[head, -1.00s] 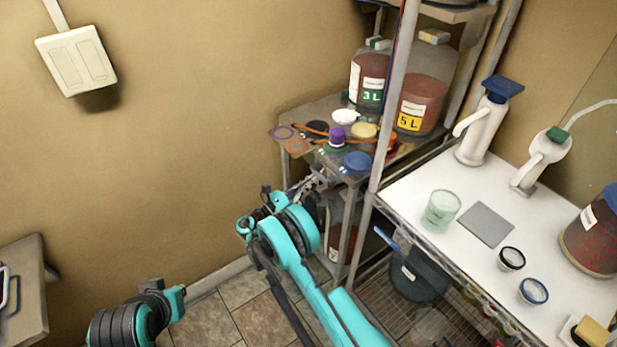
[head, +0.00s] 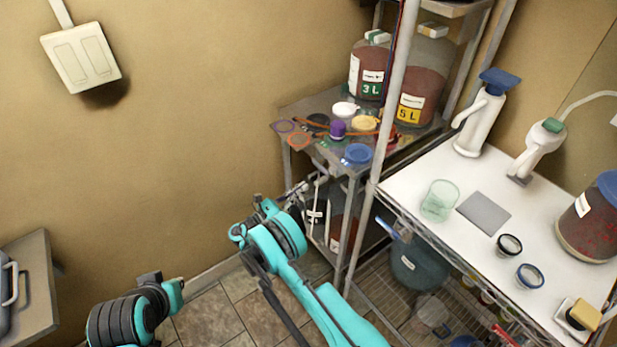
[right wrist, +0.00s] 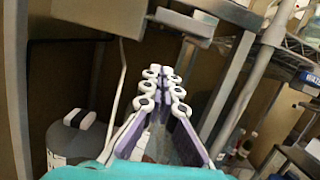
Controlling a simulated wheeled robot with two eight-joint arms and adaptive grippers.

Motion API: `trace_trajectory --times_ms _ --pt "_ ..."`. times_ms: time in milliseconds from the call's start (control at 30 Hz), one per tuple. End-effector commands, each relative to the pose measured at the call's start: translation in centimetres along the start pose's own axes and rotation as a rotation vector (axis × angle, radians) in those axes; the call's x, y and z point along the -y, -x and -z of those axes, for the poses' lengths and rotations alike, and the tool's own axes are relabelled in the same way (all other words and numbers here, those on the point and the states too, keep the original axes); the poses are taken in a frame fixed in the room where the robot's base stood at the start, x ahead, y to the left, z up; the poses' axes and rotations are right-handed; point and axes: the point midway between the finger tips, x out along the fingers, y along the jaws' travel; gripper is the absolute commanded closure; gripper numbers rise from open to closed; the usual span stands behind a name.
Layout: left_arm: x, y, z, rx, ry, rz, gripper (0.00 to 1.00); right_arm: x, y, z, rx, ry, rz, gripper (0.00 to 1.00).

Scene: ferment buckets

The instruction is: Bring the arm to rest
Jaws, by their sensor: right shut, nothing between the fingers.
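My right arm, teal and black, reaches up from the bottom of the head view. Its gripper (head: 298,190) is small and partly hidden there, in front of the metal side shelf. In the right wrist view the right gripper's white-and-purple fingers (right wrist: 165,78) are together with nothing between them, below a shelf's underside. Part of my left arm shows at the lower left of the head view; its gripper is not visible.
The metal side shelf (head: 312,107) holds jars, lids and rings. Close right are a rack post (head: 382,130) and a white worktop (head: 410,190) with a cup (head: 439,201) and pump bottles. A grey jar (right wrist: 72,140) stands beside the gripper. Floor at lower middle is clear.

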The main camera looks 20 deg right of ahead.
Motion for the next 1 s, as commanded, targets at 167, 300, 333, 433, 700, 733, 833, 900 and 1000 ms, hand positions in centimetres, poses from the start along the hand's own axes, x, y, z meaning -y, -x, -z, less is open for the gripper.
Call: trace_trajectory --times_ms 167,300,333,433,700,733,833,900,1000 --pt "0.0 -0.2 -0.1 0.0 0.0 0.0 1.0 -0.1 3.5 0.2 0.0 0.0 -0.002 1.0" --pt "0.0 -0.6 -0.4 0.0 0.0 0.0 1.0 -0.1 4.8 0.2 -0.001 0.0 -0.001 1.0" --pt "0.0 -0.6 -0.4 0.0 0.0 0.0 1.0 -0.1 4.9 0.2 -0.001 0.001 -0.001 1.0" --pt "0.0 -0.6 -0.4 0.0 0.0 0.0 1.0 -0.1 5.2 0.2 -0.001 0.001 0.0 1.0" --pt "0.0 -0.6 -0.4 0.0 0.0 0.0 1.0 -0.6 3.7 -1.3 -0.052 -0.039 -0.009 1.0" --pt "0.0 -0.6 -0.4 0.0 0.0 0.0 1.0 -0.8 3.1 -1.8 -0.074 -0.058 -0.014 1.0" --pt "0.0 -0.5 -0.4 0.0 0.0 0.0 1.0 -1.1 0.7 -3.9 -0.172 -0.141 -0.026 1.0" --pt "0.0 -0.5 -0.4 0.0 0.0 0.0 1.0 -0.9 -1.2 -5.5 -0.257 -0.217 -0.029 1.0" --pt "0.0 -0.6 -0.4 0.0 0.0 0.0 1.0 -0.1 -3.3 -7.4 -0.381 -0.332 -0.021 1.0"
